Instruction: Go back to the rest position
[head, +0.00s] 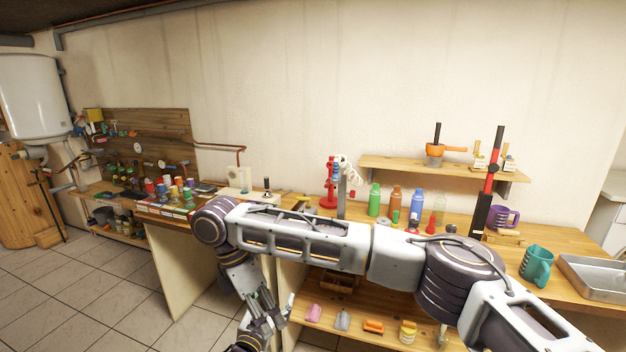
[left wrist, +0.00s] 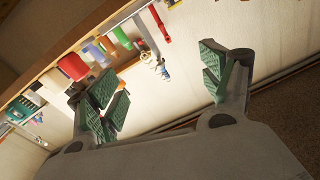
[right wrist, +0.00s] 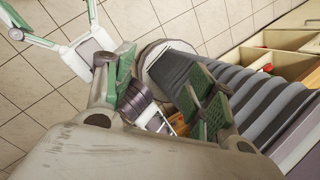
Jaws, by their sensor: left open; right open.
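In the right wrist view my right gripper (right wrist: 160,90) is open and holds nothing. It points down past a grey ribbed column, apparently mine, over the tiled floor. Another white, green-padded gripper shows at that view's top left.
The workbench (head: 567,238) carries a green bottle (head: 375,200), blue bottle (head: 416,205), purple mug (head: 502,217), teal mug (head: 536,265) and metal tray (head: 597,277). Several small items lie on its lower shelf (head: 385,308). Open tiled floor (head: 90,290) lies at left.

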